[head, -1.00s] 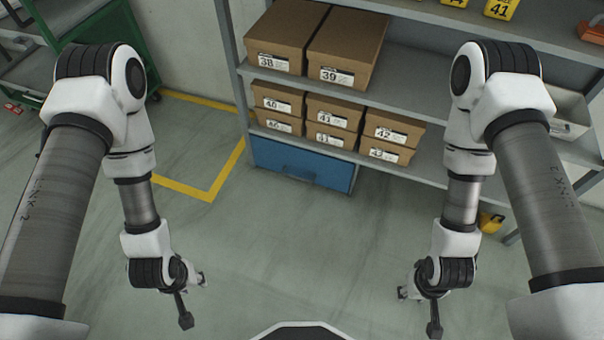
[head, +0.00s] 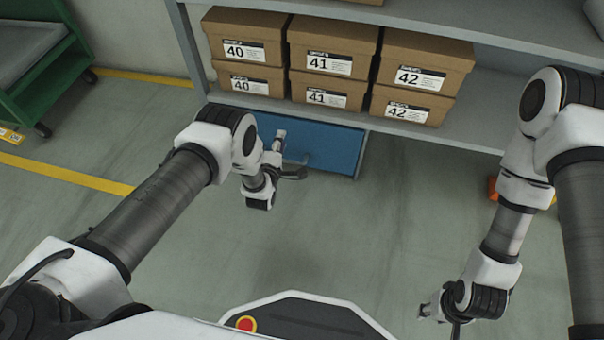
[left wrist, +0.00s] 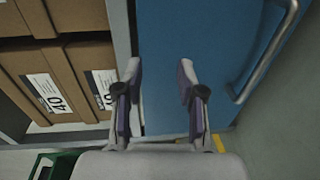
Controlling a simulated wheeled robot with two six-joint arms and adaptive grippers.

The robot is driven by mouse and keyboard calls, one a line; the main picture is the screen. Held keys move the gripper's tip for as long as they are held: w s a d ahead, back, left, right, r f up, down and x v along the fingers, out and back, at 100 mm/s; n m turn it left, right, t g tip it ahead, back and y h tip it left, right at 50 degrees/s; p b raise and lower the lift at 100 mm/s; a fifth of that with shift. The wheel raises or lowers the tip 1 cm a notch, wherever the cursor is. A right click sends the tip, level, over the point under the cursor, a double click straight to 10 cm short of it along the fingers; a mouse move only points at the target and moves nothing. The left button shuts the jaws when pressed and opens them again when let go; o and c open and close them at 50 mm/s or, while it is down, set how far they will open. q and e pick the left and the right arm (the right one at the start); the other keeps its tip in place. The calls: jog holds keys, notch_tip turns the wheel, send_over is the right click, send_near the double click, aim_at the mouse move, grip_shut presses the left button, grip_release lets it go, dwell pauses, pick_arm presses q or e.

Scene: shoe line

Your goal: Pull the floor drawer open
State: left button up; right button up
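The blue floor drawer (head: 335,148) sits under the lowest shelf, its front flush with the unit as far as I can see. It fills the middle of the left wrist view (left wrist: 215,35). Its grey bar handle (left wrist: 272,50) shows at the right there. My left gripper (head: 280,138) is in front of the drawer and hides part of its face. In the left wrist view its two fingers (left wrist: 158,78) are apart with nothing between them, and the handle lies to their right, outside the grasp. My right gripper (head: 427,309) hangs low over the floor, too small to read.
Several brown shoe boxes (head: 330,62) stand on the shelf (head: 478,120) right above the drawer. A green cart (head: 45,60) is at the far left, and an orange object (head: 492,188) lies partly behind my right arm. The floor (head: 340,240) before the drawer is clear.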

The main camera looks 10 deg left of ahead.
pick_arm(q)
jog(key=g+b, duration=0.1)
jog(key=b, duration=0.5)
send_near(290, 162)
jog(key=f+x, duration=0.1)
jog(key=x, duration=0.2)
jog(key=b+x, duration=0.4)
jog(key=x, duration=0.3)
jog(key=shift+r, duration=0.1)
jog(key=shift+w, duration=0.2)
jog(key=shift+w+r, duration=0.1)
jog(key=shift+r, duration=0.1)
pick_arm(e)
notch_tip(290, 162, down, 14)
jog(key=shift+w+r, duration=0.2)
jog(key=shift+r, duration=0.05)
pick_arm(q)
grip_shut()
